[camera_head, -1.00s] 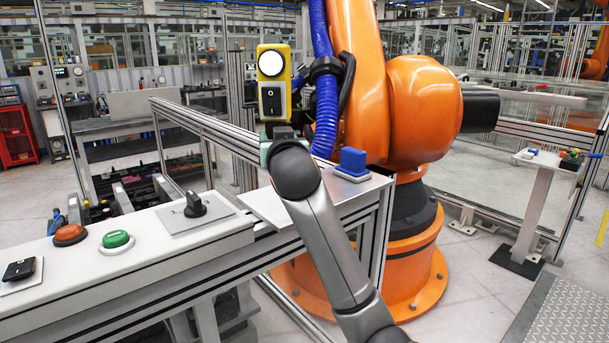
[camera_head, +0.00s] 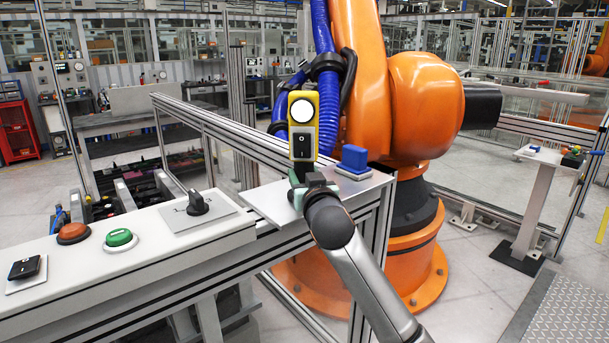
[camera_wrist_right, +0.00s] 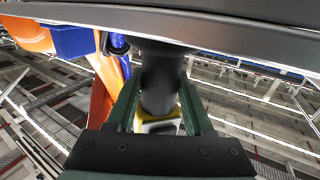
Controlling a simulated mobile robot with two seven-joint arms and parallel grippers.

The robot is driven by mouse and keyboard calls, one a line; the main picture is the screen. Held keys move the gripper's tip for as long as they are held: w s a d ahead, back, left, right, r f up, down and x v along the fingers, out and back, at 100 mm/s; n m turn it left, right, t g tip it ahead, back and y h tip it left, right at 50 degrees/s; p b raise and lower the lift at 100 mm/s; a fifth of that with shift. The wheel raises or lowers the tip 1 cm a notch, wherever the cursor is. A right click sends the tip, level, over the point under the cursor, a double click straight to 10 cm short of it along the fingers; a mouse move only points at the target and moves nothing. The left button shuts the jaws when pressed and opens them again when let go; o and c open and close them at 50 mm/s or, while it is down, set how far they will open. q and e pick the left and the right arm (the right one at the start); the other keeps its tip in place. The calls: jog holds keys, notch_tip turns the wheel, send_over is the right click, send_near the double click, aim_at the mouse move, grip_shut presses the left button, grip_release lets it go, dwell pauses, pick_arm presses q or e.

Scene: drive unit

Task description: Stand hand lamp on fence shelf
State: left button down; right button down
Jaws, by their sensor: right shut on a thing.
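The hand lamp (camera_head: 303,125) is yellow, with a round white light and a black switch panel facing me. It is upright in the head view, over the grey fence shelf (camera_head: 268,205). My right gripper (camera_head: 305,185) is shut on the lamp's lower part, from the near side. In the right wrist view the green fingers (camera_wrist_right: 198,118) lie either side of a dark cylindrical part of the lamp (camera_wrist_right: 160,85). I cannot tell whether the lamp's base touches the shelf; the gripper hides it. My left gripper is not in view.
A blue block (camera_head: 354,159) stands on the shelf just right of the lamp. Behind are the orange robot arm (camera_head: 425,105) and its blue hose (camera_head: 327,115).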

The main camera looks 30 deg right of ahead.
jog(key=shift+r, duration=0.1)
jog(key=c, duration=0.8)
grip_release()
jog(key=shift+f, duration=0.25)
jog(key=o, duration=0.5)
jog(key=shift+r, duration=0.2)
jog(key=shift+s+a, duration=0.15)
jog(key=shift+s, duration=0.15)
jog(key=b+v, duration=0.1)
jog(key=v, duration=1)
jog(key=shift+s+b, duration=0.15)
jog(key=shift+b, duration=0.2)
